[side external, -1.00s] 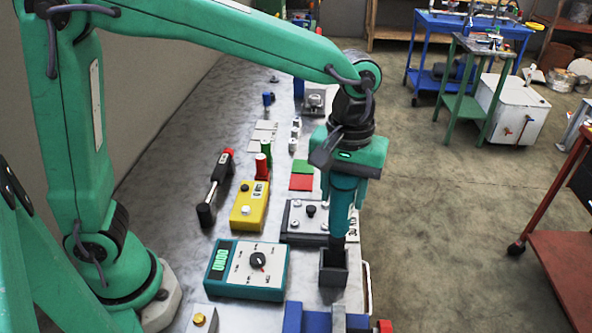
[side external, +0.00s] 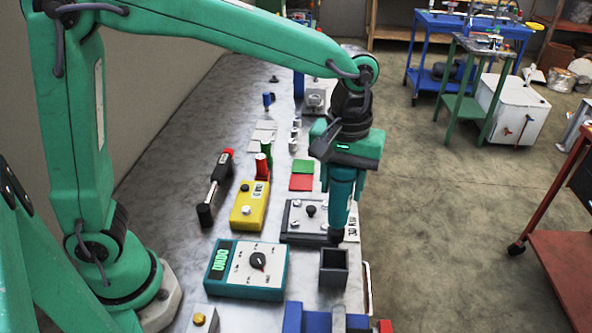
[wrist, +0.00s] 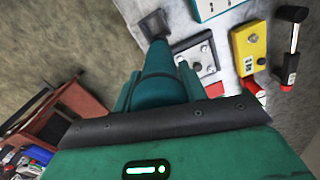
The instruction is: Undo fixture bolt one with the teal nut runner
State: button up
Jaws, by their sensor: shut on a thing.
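My gripper (side external: 343,178) is shut on the teal nut runner (side external: 340,207), which points downward. The runner's dark lower end is over or just beside the right edge of the grey fixture plate (side external: 294,233); contact is unclear. In the wrist view the teal runner (wrist: 160,62) extends away from my gripper, with the fixture plate (wrist: 207,55) to its right. The plate carries light bolt heads and a dark knob (side external: 311,211). I cannot tell which bolt is number one, and the runner may hide part of the plate.
A dark open-topped box (side external: 334,279) stands in front of the plate. A teal control box (side external: 246,292) with a dial and lit green display sits to its left. A yellow box (side external: 247,211) and a red-and-black hand tool (side external: 217,187) lie left of the plate.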

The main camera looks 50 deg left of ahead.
jog(key=w+a, duration=0.4)
jog(key=a, duration=0.3)
jog(key=shift+w+a, duration=0.15)
jog(key=shift+w, duration=0.2)
